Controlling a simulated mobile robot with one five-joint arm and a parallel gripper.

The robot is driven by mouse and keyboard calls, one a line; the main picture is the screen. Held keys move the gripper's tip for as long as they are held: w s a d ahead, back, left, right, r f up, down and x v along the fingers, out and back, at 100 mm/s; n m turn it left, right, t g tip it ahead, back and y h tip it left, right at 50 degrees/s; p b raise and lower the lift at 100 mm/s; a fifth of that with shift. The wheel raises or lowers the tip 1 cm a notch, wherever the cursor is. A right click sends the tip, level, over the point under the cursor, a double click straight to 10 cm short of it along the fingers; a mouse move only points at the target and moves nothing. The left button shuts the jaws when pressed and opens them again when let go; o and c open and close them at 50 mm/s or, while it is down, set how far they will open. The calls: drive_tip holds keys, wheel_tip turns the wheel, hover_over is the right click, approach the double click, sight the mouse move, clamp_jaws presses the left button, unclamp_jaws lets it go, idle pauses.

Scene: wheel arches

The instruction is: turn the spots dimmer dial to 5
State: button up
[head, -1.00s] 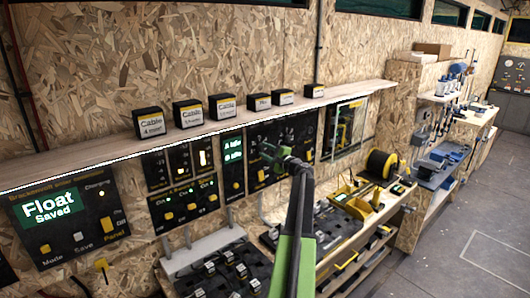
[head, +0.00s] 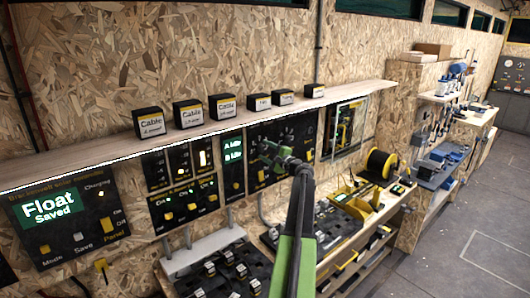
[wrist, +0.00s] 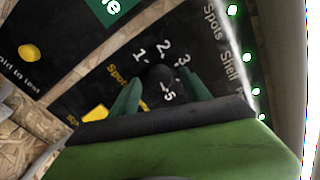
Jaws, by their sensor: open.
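The spots dimmer dial (wrist: 160,76) is a small dark round knob on a black panel (wrist: 92,82). In the wrist view the printed numbers 1, 2, 3 and 5 show around it, and "Spots" is written nearby. My gripper (wrist: 157,94) is open, with one green finger on either side of the dial in this view. I cannot tell whether the fingers touch the knob or which number it points to. In the head view my gripper (head: 283,158) is in front of the black panel below the shelf and hides part of it.
A wooden shelf (head: 70,160) with several black cable boxes runs above the panels. A lit "Float Saved" screen (head: 47,207) is at the left. A yellow square switch (wrist: 95,114) and a row of green lights (wrist: 250,58) are near the dial. A bench with trays stands below.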

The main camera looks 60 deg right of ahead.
drive_tip(key=v, duration=1.7)
drive_tip(key=shift+s+f, duration=0.1)
drive_tip(key=shift+s, duration=0.1)
